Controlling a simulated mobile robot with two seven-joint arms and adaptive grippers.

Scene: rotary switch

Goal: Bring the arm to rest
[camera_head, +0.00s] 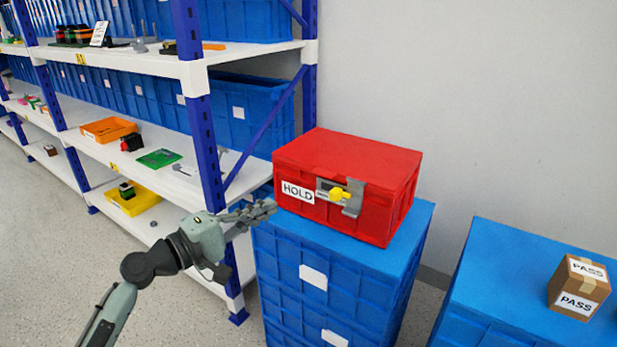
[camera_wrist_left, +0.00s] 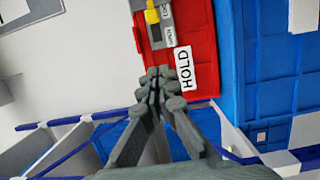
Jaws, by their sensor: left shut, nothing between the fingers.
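A red box (camera_head: 345,175) with a white HOLD label (camera_head: 297,192) sits on a stack of blue crates (camera_head: 330,260). On its front is a grey latch plate with a yellow rotary knob (camera_head: 340,194). My left gripper (camera_head: 268,207) is shut and empty, just left of the red box's front. In the left wrist view the shut fingertips (camera_wrist_left: 160,78) appear in front of the red box (camera_wrist_left: 190,35), below and left of the HOLD label (camera_wrist_left: 185,68). The yellow knob (camera_wrist_left: 152,15) is at the top there, apart from the fingers. My right gripper is not in view.
A blue and white shelf rack (camera_head: 205,150) with trays and small parts stands at the left, close to my left arm. Another blue crate (camera_head: 490,270) at the right holds a brown PASS box (camera_head: 578,287). A grey wall (camera_head: 480,110) is behind.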

